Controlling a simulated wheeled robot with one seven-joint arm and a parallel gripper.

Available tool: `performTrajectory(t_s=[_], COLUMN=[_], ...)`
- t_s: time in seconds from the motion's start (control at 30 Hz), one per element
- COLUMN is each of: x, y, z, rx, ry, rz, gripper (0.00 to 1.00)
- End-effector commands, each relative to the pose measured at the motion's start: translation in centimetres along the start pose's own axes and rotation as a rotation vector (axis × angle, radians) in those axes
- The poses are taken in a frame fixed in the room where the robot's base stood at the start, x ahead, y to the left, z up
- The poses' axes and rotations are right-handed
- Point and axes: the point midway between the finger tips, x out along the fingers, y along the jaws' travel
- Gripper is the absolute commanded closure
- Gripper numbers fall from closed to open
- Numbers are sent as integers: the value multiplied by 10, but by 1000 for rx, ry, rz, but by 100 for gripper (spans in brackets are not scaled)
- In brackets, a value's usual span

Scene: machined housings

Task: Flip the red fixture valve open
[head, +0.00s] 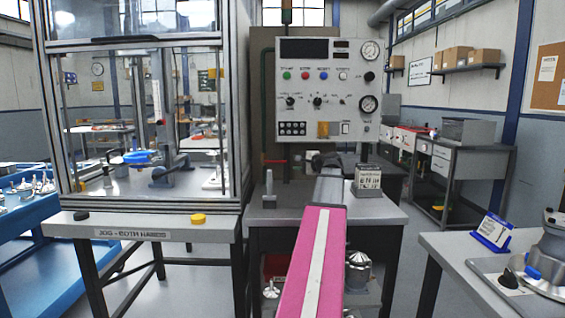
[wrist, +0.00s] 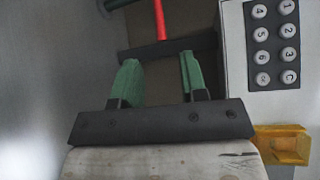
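The red valve handle (wrist: 160,18) shows in the wrist view as a narrow red bar at the top, running down to a dark horizontal pipe or bar. In the head view a small red handle (head: 275,162) shows low on the left, below the control panel. My gripper (wrist: 160,78) is open, with its two green fingertips apart and nothing between them. The red bar lies beyond the fingertips, roughly in line with the gap, and is not touched. In the head view my pink arm reaches toward the panel bench; the fingertips cannot be made out there.
The control panel (head: 327,90) stands at the back of the bench; its keypad (wrist: 275,42) and a yellow part (wrist: 283,146) are close on the right in the wrist view. A framed glass enclosure (head: 237,100) stands left.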

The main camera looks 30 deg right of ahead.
Motion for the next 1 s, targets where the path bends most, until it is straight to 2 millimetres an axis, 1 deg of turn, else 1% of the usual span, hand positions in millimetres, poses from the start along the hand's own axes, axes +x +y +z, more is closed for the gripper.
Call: performTrajectory(t_s=[0.4, 0.53, 0.7, 1.0], x=[71, 87, 100, 102], y=[0, 0, 0, 0], z=[-1, -1, 0, 0], rx=[-1, 0, 0, -1], ry=[-2, -1, 0, 1], rz=[1, 1, 1, 0], gripper=[61, 61, 61, 61])
